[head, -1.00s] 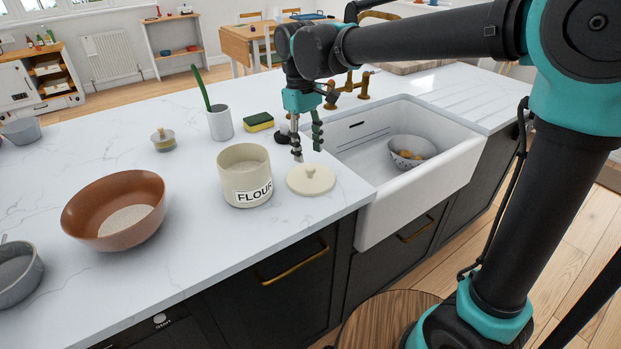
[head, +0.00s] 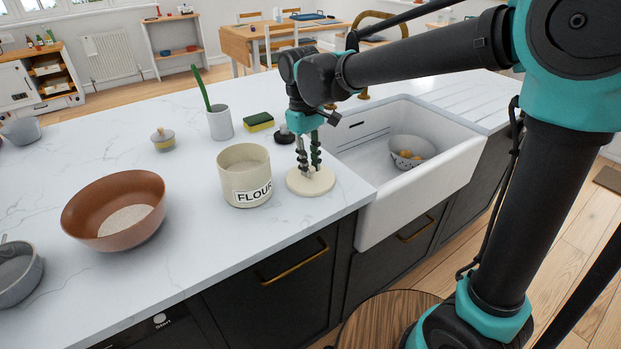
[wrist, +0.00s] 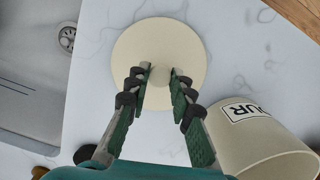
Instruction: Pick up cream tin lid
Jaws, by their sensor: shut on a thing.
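The cream tin lid (head: 308,184) is a flat round disc with a small knob, lying on the white counter between the flour tin and the sink. In the wrist view the lid (wrist: 180,40) shows with its knob (wrist: 160,75) between the fingertips. My gripper (head: 309,172) reaches down from above and is shut on the knob; it also shows in the wrist view (wrist: 159,79). The cream tin (head: 246,180), marked FLOUR, stands open just left of the lid, and also shows in the wrist view (wrist: 262,145).
The white sink (head: 365,190) with a grey colander (head: 411,147) is just right of the lid. A green-yellow sponge (head: 258,122), a white pot (head: 220,124) and a small lidded jar (head: 163,141) stand behind. A brown bowl (head: 112,210) is at the left.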

